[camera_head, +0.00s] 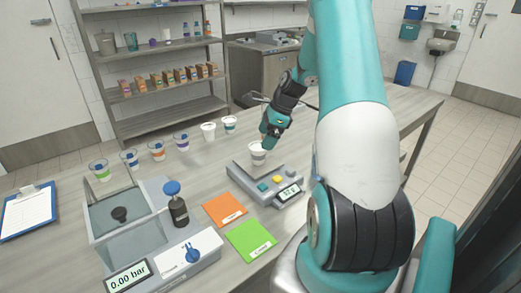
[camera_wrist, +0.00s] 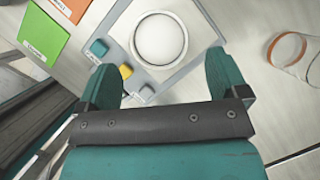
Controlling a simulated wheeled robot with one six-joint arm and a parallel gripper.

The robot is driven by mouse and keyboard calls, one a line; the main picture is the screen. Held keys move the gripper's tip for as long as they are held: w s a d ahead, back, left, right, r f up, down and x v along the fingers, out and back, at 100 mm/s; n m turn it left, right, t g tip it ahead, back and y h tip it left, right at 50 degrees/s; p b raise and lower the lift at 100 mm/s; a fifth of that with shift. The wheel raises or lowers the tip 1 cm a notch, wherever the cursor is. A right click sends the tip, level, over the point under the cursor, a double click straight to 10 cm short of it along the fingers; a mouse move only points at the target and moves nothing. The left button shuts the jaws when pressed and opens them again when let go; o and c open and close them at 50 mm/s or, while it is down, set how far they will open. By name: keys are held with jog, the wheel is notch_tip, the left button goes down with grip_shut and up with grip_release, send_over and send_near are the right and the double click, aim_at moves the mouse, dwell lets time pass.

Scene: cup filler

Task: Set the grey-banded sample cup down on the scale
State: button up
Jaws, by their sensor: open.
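A white cup with a greyish band (camera_head: 257,154) stands upright on the weighing plate of the grey scale (camera_head: 240,174). My gripper (camera_head: 268,140) is close behind and above the cup in the head view. In the wrist view my gripper (camera_wrist: 163,72) is open, its two teal fingers spread wide with nothing between them. The cup (camera_wrist: 160,40) shows there from above as a white round on the scale (camera_wrist: 183,75), just beyond the fingertips and apart from them. The cup's band cannot be made out in the wrist view.
An orange card (camera_head: 225,208) and a green card (camera_head: 251,239) lie left of and in front of the scale. A row of cups with coloured bands, including an orange one (camera_head: 157,150), stands behind.

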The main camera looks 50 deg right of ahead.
jog(key=v, duration=0.5)
jog(key=a+r+n+g, duration=0.1)
jog(key=a+r+n, duration=0.2)
jog(key=a+n, duration=0.5)
jog(key=a+r+n, duration=0.3)
jog(key=a+n, duration=0.1)
jog(key=a, duration=0.8)
jog(key=a+r+n+g, duration=0.1)
jog(key=a+r+n, duration=0.2)
jog(key=a+n, duration=0.5)
jog(key=s+a+r+n+g+y, duration=0.1)
jog(key=s+a+n, duration=1.3)
jog(key=s+a, duration=0.2)
jog(key=shift+s+a+r+n+g, duration=0.15)
jog(key=shift+s+a+n+g, duration=0.15)
jog(key=shift+s, duration=0.2)
